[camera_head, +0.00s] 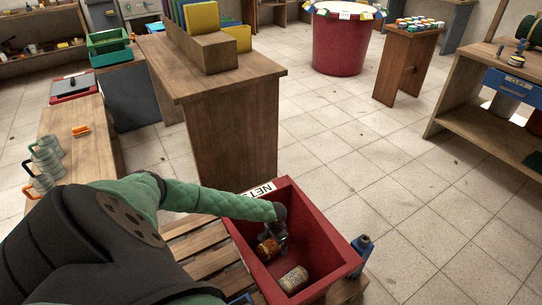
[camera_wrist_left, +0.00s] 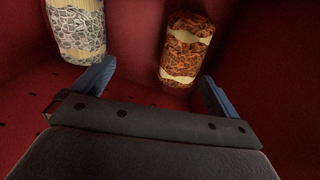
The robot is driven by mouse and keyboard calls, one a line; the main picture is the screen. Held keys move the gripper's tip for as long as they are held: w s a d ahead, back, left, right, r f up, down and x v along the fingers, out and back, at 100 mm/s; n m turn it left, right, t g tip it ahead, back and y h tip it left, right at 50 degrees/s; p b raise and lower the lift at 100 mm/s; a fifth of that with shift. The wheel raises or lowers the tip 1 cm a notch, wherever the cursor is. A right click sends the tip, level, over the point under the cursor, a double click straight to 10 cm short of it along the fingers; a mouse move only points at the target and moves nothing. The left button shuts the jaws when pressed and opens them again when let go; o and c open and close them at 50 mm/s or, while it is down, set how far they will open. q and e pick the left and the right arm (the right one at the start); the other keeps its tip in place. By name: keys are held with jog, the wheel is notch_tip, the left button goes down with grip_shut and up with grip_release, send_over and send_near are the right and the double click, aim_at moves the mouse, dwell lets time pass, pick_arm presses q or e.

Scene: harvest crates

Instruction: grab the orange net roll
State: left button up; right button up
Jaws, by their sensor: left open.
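The orange net roll (camera_head: 268,249) lies in the red crate (camera_head: 336,262) labelled NETS, near its left side. In the left wrist view the orange net roll (camera_wrist_left: 186,47) shows orange netting with pale bands, beyond and between the fingertips, nearer the right finger. A white-grey net roll (camera_head: 294,280) lies nearer the front of the crate; it also shows in the left wrist view (camera_wrist_left: 78,28) at the upper left. My left gripper (camera_head: 282,238) reaches down into the crate beside the orange roll. Its blue fingers (camera_wrist_left: 155,88) are apart with nothing between them.
The crate stands on a slatted wooden surface (camera_head: 190,240), and its walls surround my left gripper. A blue bottle-like object (camera_head: 362,246) stands by the crate's right side. A wooden cabinet (camera_head: 232,130) rises behind. Tiled floor to the right is open.

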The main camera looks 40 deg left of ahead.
aim_at(271, 241)
pick_arm(q)
jog(key=a+f+b, duration=0.1)
jog(key=w+a+f+b, duration=0.1)
jog(key=a+f, duration=0.1)
jog(key=a+f+b, duration=0.1)
jog(key=shift+w+a+f, duration=0.3)
jog(key=shift+w+a, duration=0.05)
notch_tip(271, 241, down, 2)
jog(key=shift+f, duration=0.1)
jog(key=shift+n, duration=0.3)
jog(key=shift+s+d+f+b, duration=0.1)
jog(key=shift+d+f+b, duration=0.15)
jog(key=shift+f, duration=1.1)
jog(key=shift+d+f+b, duration=0.1)
jog(key=shift+f+b, duration=0.15)
jog(key=shift+f, duration=1.05)
pick_arm(e)
jog(key=shift+t+y, duration=0.4)
jog(key=shift+t, duration=0.2)
jog(key=a+f, duration=0.2)
jog(key=f, duration=0.1)
jog(key=w+a+f, duration=0.1)
jog(key=shift+f, duration=0.2)
pick_arm(q)
jog(key=c, duration=1.3)
